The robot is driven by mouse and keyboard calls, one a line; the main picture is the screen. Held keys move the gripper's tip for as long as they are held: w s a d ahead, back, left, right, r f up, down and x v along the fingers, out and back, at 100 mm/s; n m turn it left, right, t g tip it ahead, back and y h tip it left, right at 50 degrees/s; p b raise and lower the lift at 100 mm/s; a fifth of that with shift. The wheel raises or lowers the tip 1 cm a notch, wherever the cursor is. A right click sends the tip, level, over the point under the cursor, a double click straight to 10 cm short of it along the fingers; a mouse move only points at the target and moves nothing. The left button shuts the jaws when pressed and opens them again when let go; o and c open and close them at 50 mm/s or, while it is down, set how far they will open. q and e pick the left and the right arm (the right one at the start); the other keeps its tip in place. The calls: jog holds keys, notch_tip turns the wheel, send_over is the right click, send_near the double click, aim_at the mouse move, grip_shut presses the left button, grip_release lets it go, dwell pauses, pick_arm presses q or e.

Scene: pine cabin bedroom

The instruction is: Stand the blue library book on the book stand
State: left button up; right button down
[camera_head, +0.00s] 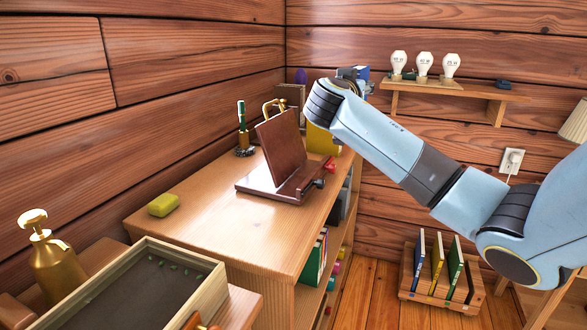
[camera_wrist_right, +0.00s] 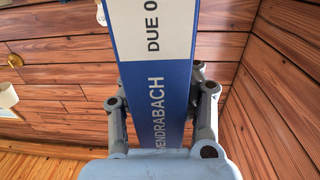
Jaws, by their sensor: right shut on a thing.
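The blue library book (camera_wrist_right: 150,95) fills the middle of the right wrist view, its spine lettering and white "DUE" label facing the camera. My right gripper (camera_wrist_right: 160,92) is shut on it, one finger on each side. In the head view, a small blue part of the book (camera_head: 361,72) shows behind my right wrist; the rest is hidden. The book stand (camera_head: 278,150), dark brown with a leaning back and a front ledge, sits on the cabinet top. The held book is beyond and above the stand, to its right. My left gripper is out of view.
The cabinet top (camera_head: 215,215) is clear in front of the stand. A tray (camera_head: 215,283) and brass dispenser (camera_head: 57,265) are nearer. A floor rack (camera_head: 440,301) holds several books.

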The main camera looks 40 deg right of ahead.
aim_at(283, 138)
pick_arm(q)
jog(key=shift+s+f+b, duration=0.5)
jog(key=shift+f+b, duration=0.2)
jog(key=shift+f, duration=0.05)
pick_arm(e)
jog(key=w+a+f, duration=0.8)
jog(key=f, duration=0.2)
jog(key=shift+a+f, duration=0.35)
jog(key=shift+f, duration=0.05)
jog(key=shift+f+b, duration=0.25)
jog(key=shift+b, duration=0.05)
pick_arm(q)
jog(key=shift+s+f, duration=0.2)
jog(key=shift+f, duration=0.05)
pick_arm(e)
jog(key=c, duration=1)
grip_release()
jog(key=shift+o, duration=0.2)
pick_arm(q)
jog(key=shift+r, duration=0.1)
pick_arm(e)
jog(key=shift+r, duration=0.15)
